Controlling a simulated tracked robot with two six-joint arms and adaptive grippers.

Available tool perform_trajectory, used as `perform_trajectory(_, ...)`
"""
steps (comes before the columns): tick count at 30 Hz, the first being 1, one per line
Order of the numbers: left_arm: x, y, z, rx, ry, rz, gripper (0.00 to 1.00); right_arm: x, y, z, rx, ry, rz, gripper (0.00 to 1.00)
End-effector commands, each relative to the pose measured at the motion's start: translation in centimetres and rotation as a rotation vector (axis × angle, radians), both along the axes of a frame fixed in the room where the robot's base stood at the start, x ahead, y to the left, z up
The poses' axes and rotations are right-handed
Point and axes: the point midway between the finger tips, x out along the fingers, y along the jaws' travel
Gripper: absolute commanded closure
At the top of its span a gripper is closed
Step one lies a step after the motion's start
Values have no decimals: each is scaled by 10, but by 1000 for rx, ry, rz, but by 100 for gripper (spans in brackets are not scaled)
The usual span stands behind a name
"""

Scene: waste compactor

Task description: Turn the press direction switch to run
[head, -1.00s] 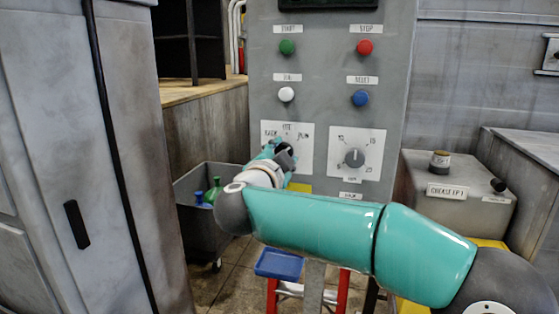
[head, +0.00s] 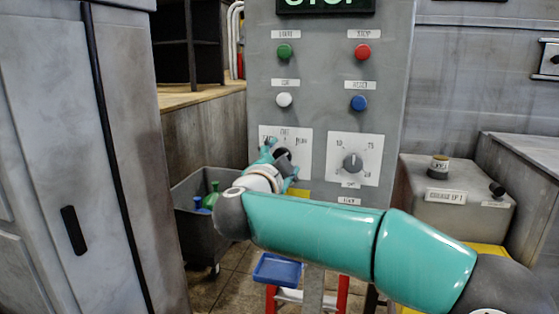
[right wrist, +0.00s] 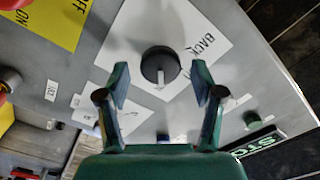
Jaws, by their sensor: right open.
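The press direction switch is a round dark knob (right wrist: 160,64) on a white plate (right wrist: 130,50) in the right wrist view. Its white pointer mark points to the bottom of that picture, away from the word BACK at right. I cannot read a label where it points. My right gripper (right wrist: 160,88) is open, one finger on each side of the knob, with visible gaps. In the head view my right gripper (head: 281,164) is in front of the switch plate (head: 303,146), below its labels, and hides part of it. My left gripper is not in view.
On the panel are a green button (head: 285,51), red button (head: 362,51), white button (head: 284,100), blue button (head: 359,103) and a speed dial (head: 352,163) just right of the switch. A grey bin (head: 203,232) stands below left. A grey box (head: 442,183) stands at right.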

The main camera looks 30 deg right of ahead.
Motion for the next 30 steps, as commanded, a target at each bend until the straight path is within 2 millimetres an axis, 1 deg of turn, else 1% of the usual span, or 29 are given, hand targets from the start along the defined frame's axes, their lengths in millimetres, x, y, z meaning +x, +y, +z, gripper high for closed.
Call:
perform_trajectory(5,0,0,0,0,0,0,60,-6,8,0,0,0,4,33)
perform_trajectory(8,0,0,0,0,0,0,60,-14,19,0,0,0,6,33)
perform_trajectory(15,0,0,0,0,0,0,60,-46,56,0,0,-2,6,33)
perform_trajectory(21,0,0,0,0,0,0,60,-68,81,0,-1,-1,3,33)
perform_trajectory(25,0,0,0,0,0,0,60,-75,90,-1,-1,-1,2,33)
perform_trajectory(30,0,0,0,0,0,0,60,-78,92,-1,0,0,-1,33)
